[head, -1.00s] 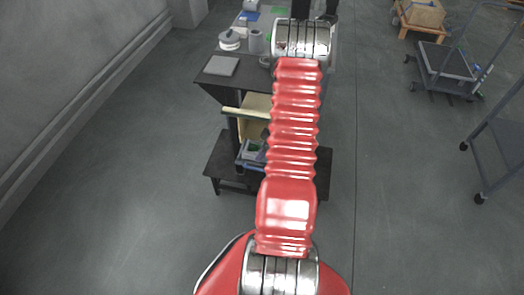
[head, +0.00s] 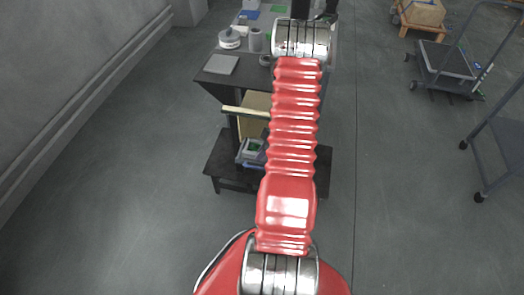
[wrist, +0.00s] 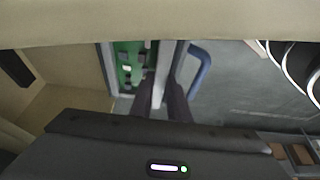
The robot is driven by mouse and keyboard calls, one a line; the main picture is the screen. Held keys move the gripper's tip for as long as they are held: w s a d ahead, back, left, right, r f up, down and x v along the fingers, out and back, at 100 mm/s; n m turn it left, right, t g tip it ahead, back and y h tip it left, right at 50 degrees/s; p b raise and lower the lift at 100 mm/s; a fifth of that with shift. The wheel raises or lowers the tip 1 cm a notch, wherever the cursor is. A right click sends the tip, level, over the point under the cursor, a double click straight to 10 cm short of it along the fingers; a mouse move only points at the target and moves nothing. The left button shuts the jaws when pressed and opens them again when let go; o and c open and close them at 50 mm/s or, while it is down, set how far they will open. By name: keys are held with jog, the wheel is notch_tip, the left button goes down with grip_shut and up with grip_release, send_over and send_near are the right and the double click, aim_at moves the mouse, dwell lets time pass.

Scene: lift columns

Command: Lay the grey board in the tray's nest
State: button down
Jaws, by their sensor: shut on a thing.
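In the wrist view, the two dark fingers of my gripper (wrist: 161,98) are closed on a thin pale grey piece (wrist: 163,72), seen nearly edge-on, which I take to be the grey board. Left of it is a green panel (wrist: 130,65) inside a grey frame, and right of it a blue handle (wrist: 199,66). In the head view, a grey tray-like unit (head: 243,154) with a green patch sits low in the stand, partly behind my red arm. My gripper is hidden there. The nest, and whether the board touches it, cannot be made out.
A pale beam (head: 243,112) crosses above the unit, and a tan overhang fills the wrist view's top. The dark bench top (head: 213,78) holds a grey plate (head: 221,65) and several small items. A cart (head: 448,62) stands at right; the floor at left is clear.

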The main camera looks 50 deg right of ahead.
jog(key=c, duration=1.6)
grip_release()
jog(key=shift+o, duration=0.7)
jog(key=o, duration=0.3)
jog(key=shift+s, duration=0.15)
jog(key=shift+o, duration=0.2)
jog(key=shift+r, duration=1.15)
jog(key=shift+r, duration=2.4)
